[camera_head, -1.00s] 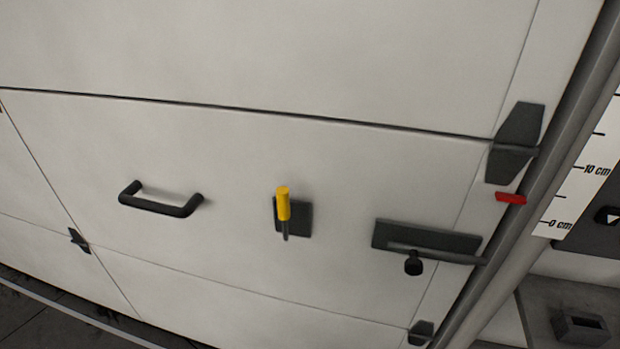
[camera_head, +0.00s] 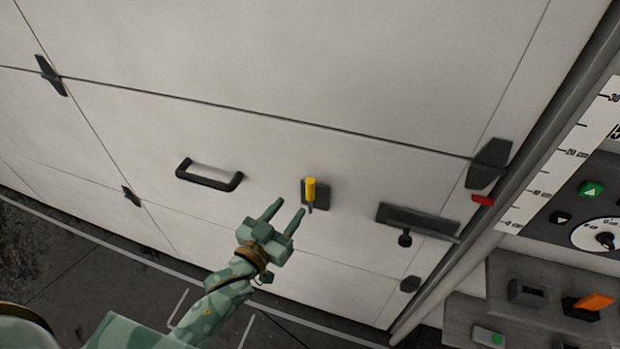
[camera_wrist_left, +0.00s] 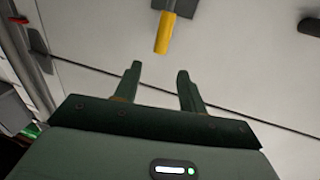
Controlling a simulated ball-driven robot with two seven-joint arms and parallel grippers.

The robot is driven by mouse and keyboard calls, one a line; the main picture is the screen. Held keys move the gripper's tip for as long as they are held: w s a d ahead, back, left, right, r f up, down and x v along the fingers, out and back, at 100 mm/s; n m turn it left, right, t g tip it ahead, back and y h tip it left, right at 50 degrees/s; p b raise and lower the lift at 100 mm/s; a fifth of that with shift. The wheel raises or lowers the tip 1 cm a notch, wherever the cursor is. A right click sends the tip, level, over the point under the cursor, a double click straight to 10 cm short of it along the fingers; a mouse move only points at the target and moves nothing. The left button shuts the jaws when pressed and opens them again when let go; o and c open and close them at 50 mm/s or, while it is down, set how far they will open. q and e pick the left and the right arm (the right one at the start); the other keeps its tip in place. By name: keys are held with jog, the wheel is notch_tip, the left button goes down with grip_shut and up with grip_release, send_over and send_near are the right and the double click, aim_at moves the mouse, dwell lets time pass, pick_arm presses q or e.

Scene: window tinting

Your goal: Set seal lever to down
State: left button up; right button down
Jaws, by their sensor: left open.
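A lever with a yellow grip (camera_head: 310,189) sits on a small dark plate (camera_head: 324,197) on the pale panelled door. Its yellow end is up and its dark stem shows below. The yellow grip also shows in the left wrist view (camera_wrist_left: 162,34), ahead of the fingertips, with part of its plate at the top edge. My left gripper (camera_head: 291,208) is open and empty, just below and left of the lever in the head view, apart from it. No label shows on the lever. My right gripper is not in view.
A dark pull handle (camera_head: 208,177) is left of the lever. A dark latch bar (camera_head: 418,220) with a knob is to the right. A red tab (camera_head: 482,200) sits near the door edge. A control panel at lower right has an orange lever (camera_head: 594,302). The door around the yellow lever is clear.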

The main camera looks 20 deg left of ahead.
aim_at(307, 185)
pick_arm(q)
jog(key=x, duration=1)
jog(key=shift+w+d, duration=0.15)
jog(key=shift+w, duration=0.1)
grip_shut()
